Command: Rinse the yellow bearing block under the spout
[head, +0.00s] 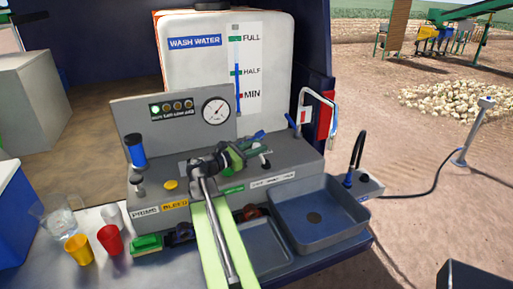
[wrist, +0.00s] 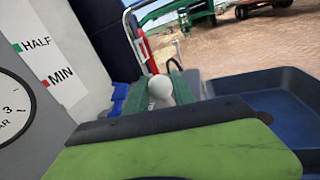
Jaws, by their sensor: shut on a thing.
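My gripper (head: 258,153) is over the grey panel ledge, left of the sink. Its green jaws are closed around a small white round knob (wrist: 160,87), seen between them in the wrist view. The near jaw with its dark pad fills the lower wrist view. What the knob belongs to is hidden. A black curved spout (head: 358,150) stands on a blue base at the sink's right rear corner. The dark blue-grey sink (head: 343,212) shows a drain and looks empty. I cannot make out a yellow bearing block in either view.
A white wash water tank (head: 188,68) stands behind the gauge panel (head: 130,113). A bent metal pipe (head: 318,93) rises behind the sink.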

